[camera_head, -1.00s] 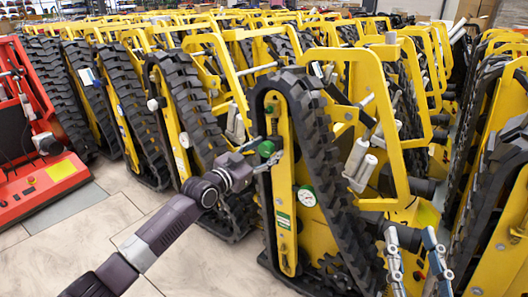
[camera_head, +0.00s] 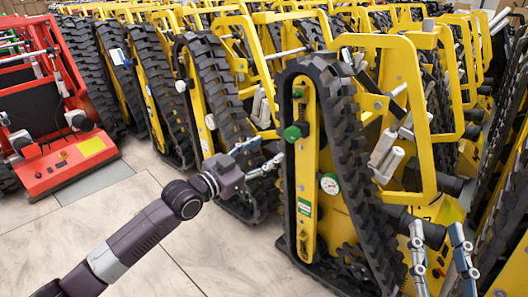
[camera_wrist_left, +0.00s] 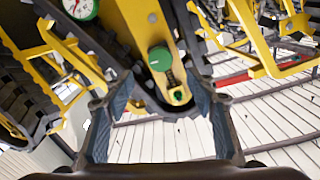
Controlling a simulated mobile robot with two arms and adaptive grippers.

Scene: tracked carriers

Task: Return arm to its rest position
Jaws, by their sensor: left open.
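My left gripper (camera_head: 270,156) is open and empty in the head view, to the left of the nearest yellow tracked carrier (camera_head: 304,180) and its green knob (camera_head: 292,133). A gap shows between the fingertips and the knob. In the left wrist view the two fingers of the left gripper (camera_wrist_left: 160,88) are spread wide, with the green knob (camera_wrist_left: 160,58) beyond them on the yellow track plate. My right gripper (camera_head: 437,235) shows at the lower right of the head view, its two fingers apart and pointing up with nothing between them.
Several yellow carriers with black tracks stand close together behind and to the right. A white dial gauge (camera_head: 330,184) is on the nearest carrier's plate. A red machine (camera_head: 62,160) stands at the left. Tiled floor (camera_head: 150,190) is free between it and the carriers.

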